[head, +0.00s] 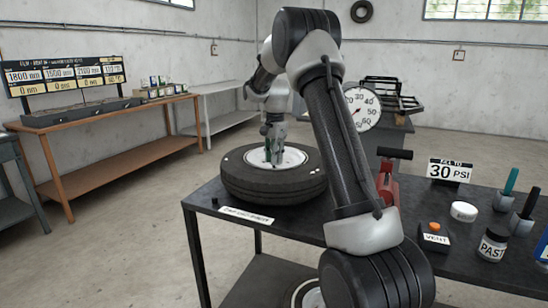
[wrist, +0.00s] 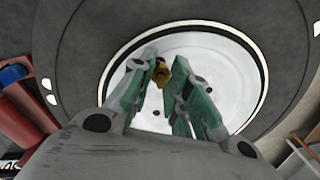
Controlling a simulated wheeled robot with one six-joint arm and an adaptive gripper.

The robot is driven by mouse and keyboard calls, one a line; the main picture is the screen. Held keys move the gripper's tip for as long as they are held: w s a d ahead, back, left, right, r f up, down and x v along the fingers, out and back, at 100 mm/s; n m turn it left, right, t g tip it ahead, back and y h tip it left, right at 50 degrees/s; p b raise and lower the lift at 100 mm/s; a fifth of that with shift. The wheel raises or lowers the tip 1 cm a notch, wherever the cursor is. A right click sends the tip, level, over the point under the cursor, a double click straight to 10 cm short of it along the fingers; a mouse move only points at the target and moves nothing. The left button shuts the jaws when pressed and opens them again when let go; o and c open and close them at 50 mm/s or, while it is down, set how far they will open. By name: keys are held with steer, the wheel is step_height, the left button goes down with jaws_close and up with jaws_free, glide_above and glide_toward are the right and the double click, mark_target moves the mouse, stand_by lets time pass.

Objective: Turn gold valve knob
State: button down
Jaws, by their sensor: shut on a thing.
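The gold valve knob (wrist: 162,74) shows in the wrist view between the tips of my gripper's green-and-grey fingers (wrist: 164,82), above the white wheel disc (wrist: 205,50). My gripper is shut on the knob, and the fingers hide part of it. In the head view my gripper (head: 272,150) points down at the middle of the tire (head: 275,190), which lies flat on the dark table. The knob is too small to make out there.
The dark table (head: 300,220) also holds a red tool (head: 388,185), a "30 PSI" sign (head: 449,171), a vent box with an orange button (head: 434,238), a paste jar (head: 493,243) and a white tin (head: 463,211). A round gauge (head: 362,108) stands behind. My arm crosses the middle of the view.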

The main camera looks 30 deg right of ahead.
steer(key=n, duration=0.6)
steer(key=shift+n, duration=0.4)
steer(key=n, duration=0.3)
steer(key=shift+w+n+y, duration=0.1)
steer(key=shift+n+y, duration=0.2)
steer(key=shift+n, duration=1.8)
steer(key=shift+d, duration=0.1)
steer(key=c, duration=1.3)
jaws_free()
steer(key=shift+r, duration=0.1)
